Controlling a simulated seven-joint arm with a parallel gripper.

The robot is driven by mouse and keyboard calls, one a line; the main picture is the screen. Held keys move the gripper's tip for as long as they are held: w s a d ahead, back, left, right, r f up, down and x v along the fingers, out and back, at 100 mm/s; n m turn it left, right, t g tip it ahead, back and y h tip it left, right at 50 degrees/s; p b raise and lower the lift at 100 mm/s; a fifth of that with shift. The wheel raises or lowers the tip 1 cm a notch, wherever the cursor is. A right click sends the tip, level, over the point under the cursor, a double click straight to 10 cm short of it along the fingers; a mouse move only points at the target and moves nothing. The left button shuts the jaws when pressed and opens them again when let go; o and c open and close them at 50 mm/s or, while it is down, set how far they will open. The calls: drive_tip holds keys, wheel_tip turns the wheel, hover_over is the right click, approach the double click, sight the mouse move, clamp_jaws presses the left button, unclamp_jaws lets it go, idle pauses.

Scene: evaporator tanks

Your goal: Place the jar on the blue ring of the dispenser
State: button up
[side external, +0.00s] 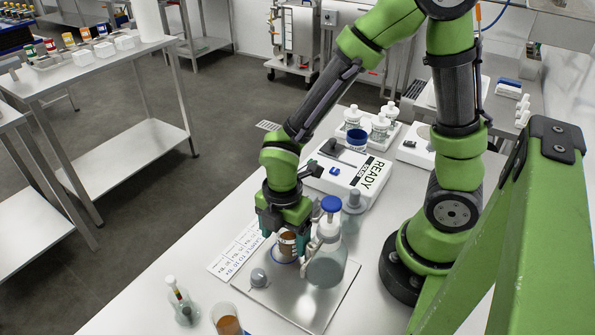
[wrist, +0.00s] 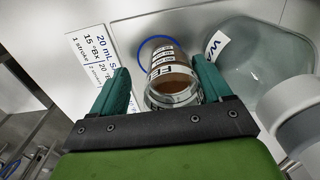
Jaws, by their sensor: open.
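The jar (wrist: 172,72) is clear with a printed white label and brown contents. It is upright, and it also shows below my gripper in the side view (side external: 287,246). The blue ring (wrist: 141,52) shows as an arc around the jar's base; the rest is hidden, so exact centring cannot be told. The dispenser is a clear bottle (side external: 326,268) with a blue cap and white nozzle, just right of the jar, on a metal plate (side external: 310,308). My gripper (wrist: 162,78) is open, its teal fingers either side of the jar, with a visible gap at the left.
A round metal knob (side external: 259,277) sits on the plate left of the jar. A printed card (side external: 238,250) lies behind it. A white instrument (side external: 350,178) reading READY stands further back. A beaker of brown liquid (side external: 228,322) and a small flask (side external: 184,308) stand at the front left.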

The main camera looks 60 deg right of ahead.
drive_tip(key=s+d+r+m+t+y, duration=0.1)
drive_tip(key=d+r+m+t, duration=0.2)
drive_tip(key=r+m, duration=0.7)
drive_tip(key=s+d+r+m+t+y, duration=0.1)
drive_tip(key=d+r+m+t, duration=0.3)
drive_tip(key=r+m, duration=0.7)
drive_tip(key=shift+d+m, duration=0.15)
drive_tip(key=shift+m, duration=0.45)
drive_tip(key=shift+s, duration=0.1)
drive_tip(key=w+a+f+n+g+h, duration=0.25)
drive_tip(key=w+a+f+g, duration=0.45)
drive_tip(key=g, duration=0.4)
drive_tip(key=shift+n+y, duration=0.25)
drive_tip(key=shift+y, duration=0.2)
drive_tip(key=x, duration=0.5)
drive_tip(key=s+x, duration=0.1)
drive_tip(key=x, duration=1)
drive_tip(key=shift+s+d, duration=0.1)
drive_tip(key=shift+s, duration=0.25)
